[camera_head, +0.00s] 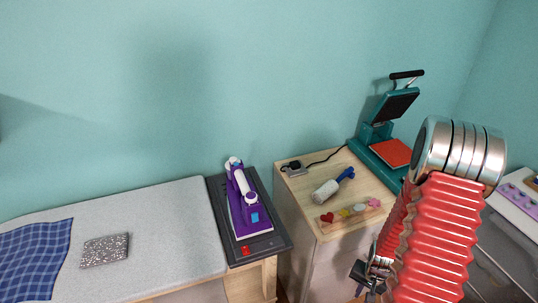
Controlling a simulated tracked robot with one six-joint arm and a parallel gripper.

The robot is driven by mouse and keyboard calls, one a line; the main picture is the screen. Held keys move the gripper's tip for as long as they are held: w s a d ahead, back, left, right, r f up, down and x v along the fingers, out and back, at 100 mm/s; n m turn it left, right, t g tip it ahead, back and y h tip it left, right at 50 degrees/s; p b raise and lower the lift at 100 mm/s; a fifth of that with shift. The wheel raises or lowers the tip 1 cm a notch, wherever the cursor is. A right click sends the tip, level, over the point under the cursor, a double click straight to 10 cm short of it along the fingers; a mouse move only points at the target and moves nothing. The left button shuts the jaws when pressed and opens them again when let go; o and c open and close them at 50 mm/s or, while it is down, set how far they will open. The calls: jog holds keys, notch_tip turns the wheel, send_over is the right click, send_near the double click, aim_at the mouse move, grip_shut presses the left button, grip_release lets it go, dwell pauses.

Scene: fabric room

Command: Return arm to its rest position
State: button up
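My arm, with a red ribbed sleeve and a silver ringed joint, fills the right side of the head view. It is folded so that its far end points down. What looks like my gripper (364,277), small and dark, shows at the lower edge beside the sleeve, in front of the wooden cabinet. It is partly hidden, and I cannot tell whether its fingers are open or shut. I see nothing clearly held in it.
A wooden cabinet (287,209) bears a lint roller (326,192), small coloured shapes (344,212) and a teal heat press (372,137). Left are a purple iron (243,205) on a dark stand and a grey ironing board (165,222) with blue checked cloth (32,258).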

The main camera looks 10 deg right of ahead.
jog(key=s+a+r+n+t, duration=0.1)
jog(key=a+r+n, duration=0.2)
jog(key=a+r, duration=0.4)
jog(key=s+a+r+n+t, duration=0.2)
jog(key=a+r, duration=0.5)
jog(key=r, duration=1.5)
jog(key=s+a+r+n+t, duration=0.1)
jog(key=a+r+n, duration=0.3)
jog(key=a+r, duration=0.4)
notch_tip(320, 180, up, 6)
jog(key=shift+s+r+t, duration=0.25)
jog(key=shift+t, duration=0.35)
jog(key=shift+a, duration=0.1)
